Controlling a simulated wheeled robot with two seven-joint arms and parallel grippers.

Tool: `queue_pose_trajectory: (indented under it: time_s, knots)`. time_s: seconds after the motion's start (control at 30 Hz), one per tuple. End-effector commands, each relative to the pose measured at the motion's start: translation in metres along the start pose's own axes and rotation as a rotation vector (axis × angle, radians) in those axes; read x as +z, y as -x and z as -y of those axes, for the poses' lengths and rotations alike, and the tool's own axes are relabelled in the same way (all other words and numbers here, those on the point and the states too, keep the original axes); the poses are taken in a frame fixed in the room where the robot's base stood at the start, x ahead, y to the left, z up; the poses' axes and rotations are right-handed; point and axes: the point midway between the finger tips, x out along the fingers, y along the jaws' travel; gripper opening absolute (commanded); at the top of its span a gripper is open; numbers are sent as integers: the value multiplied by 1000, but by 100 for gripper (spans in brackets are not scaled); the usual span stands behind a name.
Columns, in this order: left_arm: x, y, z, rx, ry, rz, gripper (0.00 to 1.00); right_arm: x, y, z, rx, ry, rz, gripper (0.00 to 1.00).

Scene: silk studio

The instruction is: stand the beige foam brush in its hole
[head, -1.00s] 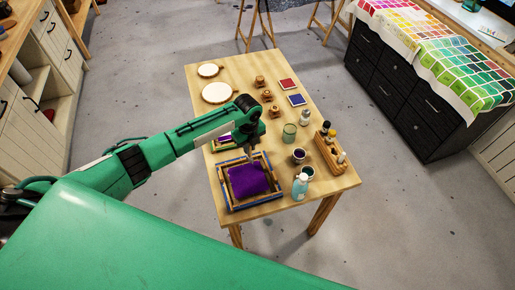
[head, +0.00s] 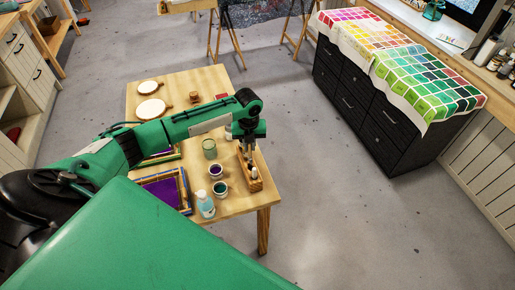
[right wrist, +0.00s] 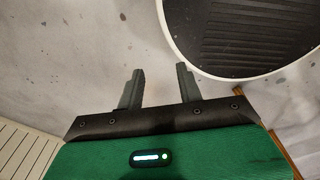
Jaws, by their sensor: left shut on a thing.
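My left gripper (head: 248,148) points down over the wooden brush rack (head: 256,184) at the table's right edge. It is shut on the beige foam brush, which is small and mostly hidden by the fingers. The brush is at the rack, but I cannot tell whether its end is in a hole or just above it. My right gripper (right wrist: 158,90) is open and empty in the right wrist view, with floor behind its fingers.
Next to the rack stand a green glass jar (head: 209,148), a purple paint cup (head: 216,171), a teal paint cup (head: 221,188) and a pale blue bottle (head: 205,205). A screen frame with purple fabric (head: 160,193) lies to the left, partly behind my body.

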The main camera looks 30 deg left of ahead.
Motion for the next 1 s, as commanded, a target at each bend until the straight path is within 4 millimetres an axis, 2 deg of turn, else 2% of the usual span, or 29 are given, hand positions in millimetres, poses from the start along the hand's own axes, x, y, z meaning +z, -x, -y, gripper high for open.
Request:
queue_pose_trajectory:
  time_s: [0.17,0.5,0.8,1.0]
  knots:
    - [1,-2,-3,1,-6,0,1,3,-3,-2,2,0,3,36]
    - [0,-22,-2,0,-6,0,1,5,-22,18,-18,-7,4,36]
    - [0,-42,-2,0,-6,0,1,6,-40,8,-7,-3,3,36]
    - [0,-45,-2,0,-6,1,1,7,-42,5,-4,-2,3,36]
